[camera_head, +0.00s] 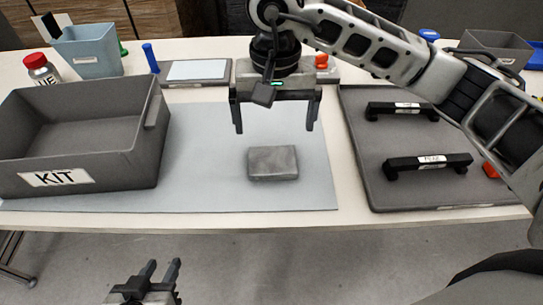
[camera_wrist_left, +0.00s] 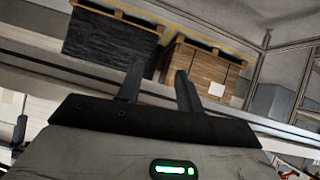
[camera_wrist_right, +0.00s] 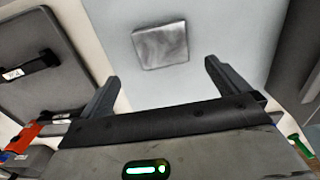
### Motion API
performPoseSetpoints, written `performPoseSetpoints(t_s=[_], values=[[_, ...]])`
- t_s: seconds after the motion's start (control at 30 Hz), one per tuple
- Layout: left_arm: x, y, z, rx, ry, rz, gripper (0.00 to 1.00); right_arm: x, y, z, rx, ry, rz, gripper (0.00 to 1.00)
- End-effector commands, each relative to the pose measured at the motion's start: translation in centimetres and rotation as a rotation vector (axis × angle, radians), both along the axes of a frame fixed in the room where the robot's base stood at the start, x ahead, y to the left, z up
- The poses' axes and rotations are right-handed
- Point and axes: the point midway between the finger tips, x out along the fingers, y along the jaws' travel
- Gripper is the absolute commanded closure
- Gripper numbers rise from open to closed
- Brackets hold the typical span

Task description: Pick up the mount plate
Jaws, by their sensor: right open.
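A grey, flat, block-like plate (camera_head: 273,162), which I take as the mount plate, lies on the light blue-grey mat (camera_head: 215,190). It also shows in the right wrist view (camera_wrist_right: 160,45), beyond the fingertips. My right gripper (camera_head: 274,128) is open and empty, pointing down above and slightly behind the plate, apart from it. Its fingers (camera_wrist_right: 160,75) spread wider than the plate appears in the right wrist view. My left gripper (camera_head: 162,266) is low at the front, before the table edge. Its fingers (camera_wrist_left: 158,78) stand apart with nothing between them.
A grey bin labelled KIT (camera_head: 75,155) stands left of the plate. A dark tray (camera_head: 400,140) with two black handles (camera_head: 428,163) lies on the right. A blue-grey bin (camera_head: 88,50), a red-capped bottle (camera_head: 40,70) and a small flat pad (camera_head: 195,70) stand behind. The mat around the plate is clear.

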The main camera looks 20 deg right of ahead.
Motion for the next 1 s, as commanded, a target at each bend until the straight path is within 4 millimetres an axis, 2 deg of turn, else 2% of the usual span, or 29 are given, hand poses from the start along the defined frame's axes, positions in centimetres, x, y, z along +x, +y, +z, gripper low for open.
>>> performPoseSetpoints(t_s=[0.1,0.2,0.47,0.7,1.0], values=[[-0.1,0.0,0.0,0.004,0.005,-0.001,0.64,-0.1,0.0,-2.4,0.000,0.004,0.000,0.00],[-0.1,0.0,0.0,0.005,0.006,-0.001,0.64,0.0,0.0,-3.8,0.001,0.003,-0.002,0.00],[0.0,0.1,0.4,0.008,0.003,-0.002,0.64,0.0,0.1,-5.7,0.001,0.004,0.000,0.00],[0.2,0.2,0.7,0.021,0.001,-0.004,0.64,0.0,0.3,-9.2,0.001,0.004,-0.001,0.00],[0.0,0.2,0.1,0.026,0.011,-0.006,0.64,0.1,0.3,-9.9,0.001,0.000,0.000,0.00]])
